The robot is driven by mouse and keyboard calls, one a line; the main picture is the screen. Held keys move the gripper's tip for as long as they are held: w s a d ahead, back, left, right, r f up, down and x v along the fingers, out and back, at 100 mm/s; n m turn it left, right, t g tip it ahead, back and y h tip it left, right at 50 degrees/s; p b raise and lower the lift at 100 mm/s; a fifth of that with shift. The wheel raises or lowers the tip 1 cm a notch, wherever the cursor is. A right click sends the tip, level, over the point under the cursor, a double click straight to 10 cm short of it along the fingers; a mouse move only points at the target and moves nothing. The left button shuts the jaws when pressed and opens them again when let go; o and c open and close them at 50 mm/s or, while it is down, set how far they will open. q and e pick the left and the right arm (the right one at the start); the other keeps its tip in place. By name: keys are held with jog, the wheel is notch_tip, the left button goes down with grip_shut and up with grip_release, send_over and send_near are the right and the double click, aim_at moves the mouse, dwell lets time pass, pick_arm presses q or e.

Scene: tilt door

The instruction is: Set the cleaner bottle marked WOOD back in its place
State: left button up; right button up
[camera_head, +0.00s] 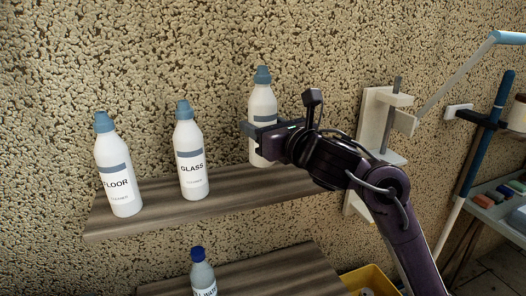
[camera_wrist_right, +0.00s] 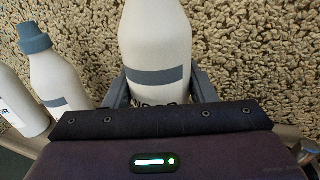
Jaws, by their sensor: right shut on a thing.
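A white bottle with a blue cap (camera_head: 263,103) stands upright at the right part of the upper wooden shelf (camera_head: 245,190); I cannot tell whether its base touches the board. My right gripper (camera_head: 262,128) is shut on this bottle, with a finger on each side of its body. In the right wrist view the bottle (camera_wrist_right: 157,45) sits between the fingers, and its label is mostly hidden by the gripper, so only the tops of some letters show. My left gripper is not in view.
Bottles marked FLOOR (camera_head: 117,170) and GLASS (camera_head: 190,160) stand left on the same shelf. A bottle marked WATER (camera_head: 203,275) stands on a lower shelf (camera_head: 270,275). A white wall bracket (camera_head: 374,125) is right of the held bottle. A yellow bin (camera_head: 370,280) is below.

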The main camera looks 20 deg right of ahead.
jog(key=shift+f, duration=2.45)
jog(key=shift+f+b, duration=0.15)
jog(key=shift+b, duration=0.3)
jog(key=o, duration=1.4)
